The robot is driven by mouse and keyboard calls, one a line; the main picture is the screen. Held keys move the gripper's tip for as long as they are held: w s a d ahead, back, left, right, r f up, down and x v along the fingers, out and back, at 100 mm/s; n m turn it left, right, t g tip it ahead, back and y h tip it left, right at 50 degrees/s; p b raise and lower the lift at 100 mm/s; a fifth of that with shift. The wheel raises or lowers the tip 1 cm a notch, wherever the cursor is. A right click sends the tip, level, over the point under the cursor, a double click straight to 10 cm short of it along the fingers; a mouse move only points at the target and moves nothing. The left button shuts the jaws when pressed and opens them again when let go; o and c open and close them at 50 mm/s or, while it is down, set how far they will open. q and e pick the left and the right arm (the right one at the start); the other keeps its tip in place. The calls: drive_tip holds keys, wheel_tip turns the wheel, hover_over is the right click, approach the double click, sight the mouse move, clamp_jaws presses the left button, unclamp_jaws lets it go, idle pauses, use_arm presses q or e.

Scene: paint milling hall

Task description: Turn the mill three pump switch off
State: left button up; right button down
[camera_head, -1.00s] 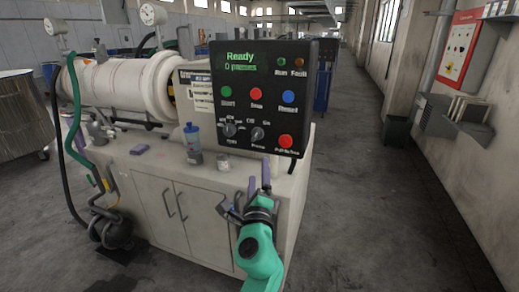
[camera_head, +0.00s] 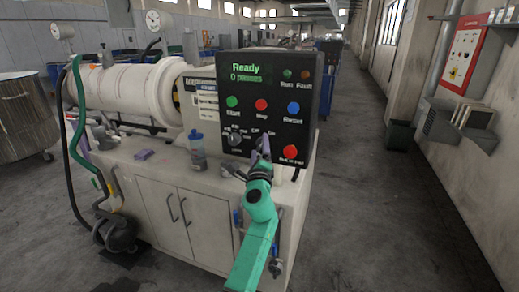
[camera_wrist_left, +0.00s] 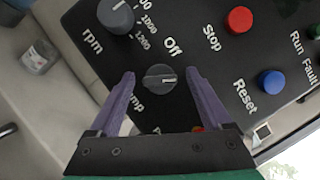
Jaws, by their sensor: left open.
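The mill's black control panel (camera_head: 233,100) stands on the pale cabinet, its screen reading "Ready, 0 passes". My left gripper (camera_head: 262,146) is open at the panel's lower part, and its arm and fingers largely hide the pump switch in the head view. In the left wrist view, the pump switch (camera_wrist_left: 160,77) is a dark round knob between the two purple fingers (camera_wrist_left: 160,84), with gaps seen on both sides. My right gripper is not in view.
The rpm knob (camera_wrist_left: 115,16), red Stop button (camera_wrist_left: 238,19) and blue Reset button (camera_wrist_left: 271,82) surround the switch. A larger red button (camera_head: 290,152) is low on the panel. The floor at right is clear.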

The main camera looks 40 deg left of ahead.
use_arm(q)
clamp_jaws()
drive_tip(key=shift+n, duration=0.3)
drive_tip(key=n+g+p, duration=0.1)
drive_tip(key=n+p, duration=0.2)
drive_tip(key=shift+r, duration=0.2)
drive_tip(key=n+g+h+p, duration=0.1)
drive_tip(key=n+p, duration=0.1)
drive_tip(key=n, duration=0.1)
drive_tip(key=shift+r+n+g+p, duration=0.1)
drive_tip(key=shift+n+g+p, duration=0.2)
drive_tip(key=shift+p, duration=0.1)
drive_tip(key=n+h+p, duration=0.1)
drive_tip(key=n+p, duration=0.1)
drive_tip(key=shift+n+p, duration=0.3)
drive_tip(key=shift+p, duration=0.1)
drive_tip(key=shift+n+g+h+p, duration=0.4)
drive_tip(key=shift+n+p, duration=0.3)
drive_tip(key=shift+p, duration=0.05)
drive_tip(key=shift+f, duration=0.2)
